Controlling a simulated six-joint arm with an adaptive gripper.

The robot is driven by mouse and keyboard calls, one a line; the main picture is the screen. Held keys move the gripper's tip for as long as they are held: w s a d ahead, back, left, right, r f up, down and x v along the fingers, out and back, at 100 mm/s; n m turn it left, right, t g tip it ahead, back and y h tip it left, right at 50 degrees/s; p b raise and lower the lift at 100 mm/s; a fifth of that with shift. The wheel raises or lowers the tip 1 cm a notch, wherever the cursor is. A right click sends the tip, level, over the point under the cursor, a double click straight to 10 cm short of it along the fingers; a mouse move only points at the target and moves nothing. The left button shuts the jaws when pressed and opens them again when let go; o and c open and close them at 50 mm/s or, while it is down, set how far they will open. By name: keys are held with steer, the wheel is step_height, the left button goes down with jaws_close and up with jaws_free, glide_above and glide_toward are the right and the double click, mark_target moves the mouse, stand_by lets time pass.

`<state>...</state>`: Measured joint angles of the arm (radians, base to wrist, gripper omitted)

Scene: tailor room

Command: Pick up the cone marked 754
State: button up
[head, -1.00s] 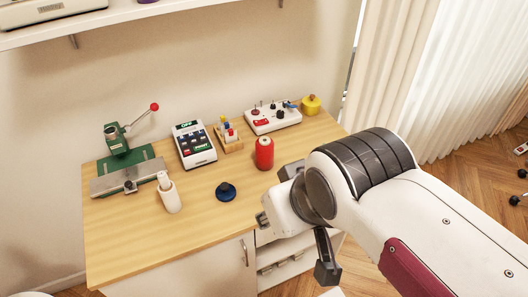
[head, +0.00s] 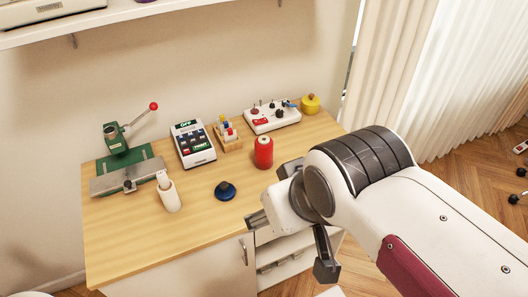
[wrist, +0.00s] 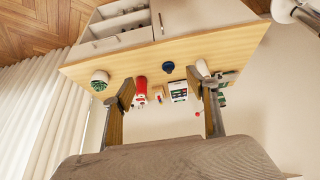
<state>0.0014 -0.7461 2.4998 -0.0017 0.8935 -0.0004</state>
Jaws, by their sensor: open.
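No number 754 is readable on any cone. A red cone (head: 264,152) stands upright on the wooden table in the head view; a red shape at the left finger in the wrist view (wrist: 140,86) looks like it. A white cone (head: 170,194) stands at the table's left front; it shows behind the right finger in the wrist view (wrist: 202,67). My gripper (wrist: 160,80) is open and empty, apart from the table, with its fingers spread.
A dark blue knobbed object (head: 225,190) sits between the cones. The table's front middle is clear.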

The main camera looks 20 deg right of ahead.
steer(key=w+d+f+t+h, duration=0.15)
steer(key=w+d, duration=0.35)
steer(key=w, duration=0.7)
steer(key=n+t, duration=0.2)
steer(key=t, duration=0.2)
glide_above(270, 144)
steer(key=s+a, duration=0.3)
steer(key=s, duration=0.2)
step_height(270, 144, down, 8)
steer(key=r, duration=0.1)
steer(key=d+f+t+y, duration=0.1)
steer(key=f+t, duration=0.1)
steer(key=f, duration=0.1)
steer(key=d+f+t+y, duration=0.1)
steer(key=f, duration=0.3)
steer(key=w+d+f+t+y, duration=0.1)
steer(key=f+t, duration=0.1)
steer(key=f, duration=0.2)
steer(key=shift+w+t, duration=0.1)
steer(key=shift+t, duration=0.25)
steer(key=shift+s+d+f+m+t, duration=0.2)
steer(key=shift+s+t, duration=0.1)
steer(key=shift+s, duration=0.1)
steer(key=shift+s+d+f+m+t, duration=0.1)
steer(key=shift+s+f+m+t, duration=0.1)
steer(key=shift+s+t, duration=0.15)
steer(key=shift+w+a, duration=0.15)
steer(key=shift+w, duration=1.1)
